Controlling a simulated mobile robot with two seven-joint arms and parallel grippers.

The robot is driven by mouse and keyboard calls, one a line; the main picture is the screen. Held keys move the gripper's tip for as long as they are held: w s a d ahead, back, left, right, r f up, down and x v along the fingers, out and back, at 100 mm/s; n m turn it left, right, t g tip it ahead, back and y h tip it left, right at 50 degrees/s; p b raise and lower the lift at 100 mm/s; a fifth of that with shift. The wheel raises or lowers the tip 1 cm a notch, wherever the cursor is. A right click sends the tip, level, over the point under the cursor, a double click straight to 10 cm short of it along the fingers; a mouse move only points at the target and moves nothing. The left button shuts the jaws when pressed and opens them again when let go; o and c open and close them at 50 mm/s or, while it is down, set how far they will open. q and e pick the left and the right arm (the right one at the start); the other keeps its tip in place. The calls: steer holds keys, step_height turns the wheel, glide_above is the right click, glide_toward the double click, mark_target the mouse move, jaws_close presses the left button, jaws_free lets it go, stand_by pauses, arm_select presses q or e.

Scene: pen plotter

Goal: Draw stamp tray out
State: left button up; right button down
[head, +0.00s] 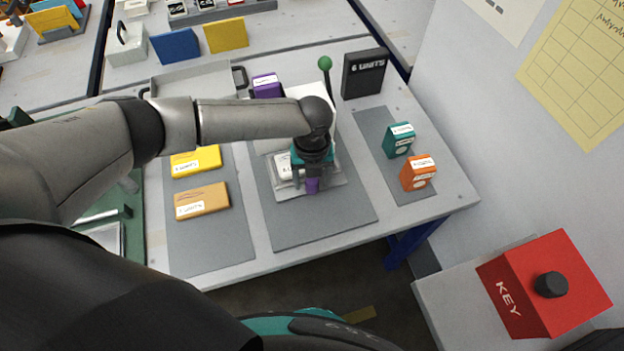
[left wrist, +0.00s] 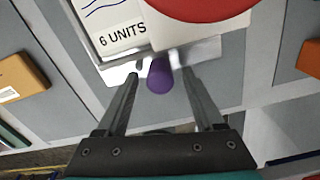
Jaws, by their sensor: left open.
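The stamp tray (head: 333,180) is a pale metal tray at the front of the stamp press on the grey mat, partly hidden by my arm. A purple knob (left wrist: 160,75) sticks out from its front edge; it also shows in the head view (head: 312,186). A white card or box marked "6 UNITS" (left wrist: 118,30) lies on the tray. My left gripper (head: 307,176) points down at the tray front. In the left wrist view, its open fingers (left wrist: 161,78) stand on either side of the knob, with gaps on both sides. My right gripper is out of view.
A green-balled lever (head: 325,64) rises behind the press. A black "6 UNITS" sign (head: 364,74) stands behind right. Teal (head: 399,140) and orange (head: 418,173) boxes stand right; yellow (head: 196,161) and orange-tan (head: 202,201) packs lie left. The mat before the tray is clear.

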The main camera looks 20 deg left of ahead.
arm_select(q)
steer(key=shift+f, duration=0.2)
jaws_close()
stand_by(0.5)
stand_by(0.9)
